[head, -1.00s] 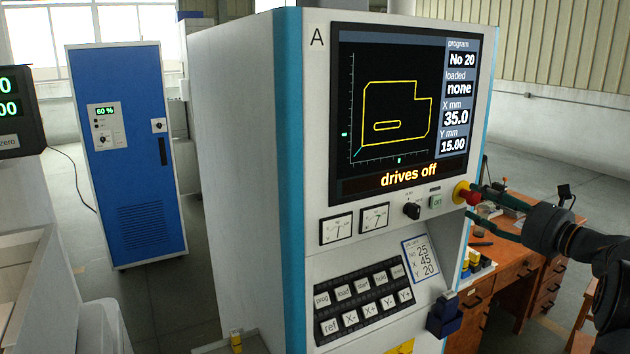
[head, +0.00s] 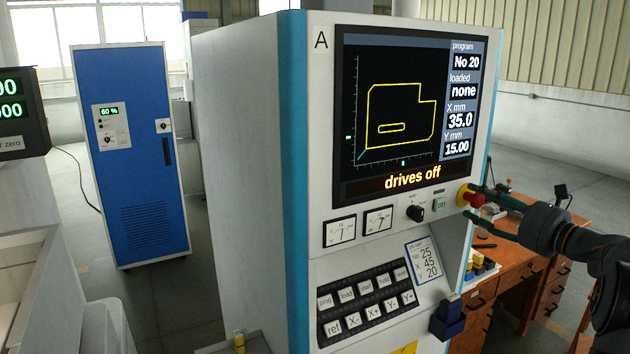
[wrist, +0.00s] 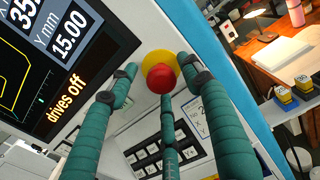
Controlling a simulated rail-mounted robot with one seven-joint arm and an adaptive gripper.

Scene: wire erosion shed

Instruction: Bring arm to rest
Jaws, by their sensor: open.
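My gripper (head: 474,211) has teal fingers and stands open at the right edge of the control cabinet (head: 240,180). In the wrist view, my gripper's fingers (wrist: 160,95) spread around the red emergency stop button (wrist: 161,79) on its yellow base, with one finger just below it. I cannot tell whether they touch it. In the head view the red button (head: 474,200) shows between the fingers. The cabinet's screen (head: 405,115) reads "drives off", program No 20, loaded none, X 35.0 and Y 15.00. My arm reaches in from the right.
A keypad (head: 368,300), a black knob (head: 415,213) and a green "on" button (head: 440,204) sit on the panel. A blue holder (head: 447,318) juts out below. A wooden desk (head: 510,262) stands behind at the right. A blue cabinet (head: 130,160) is at left.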

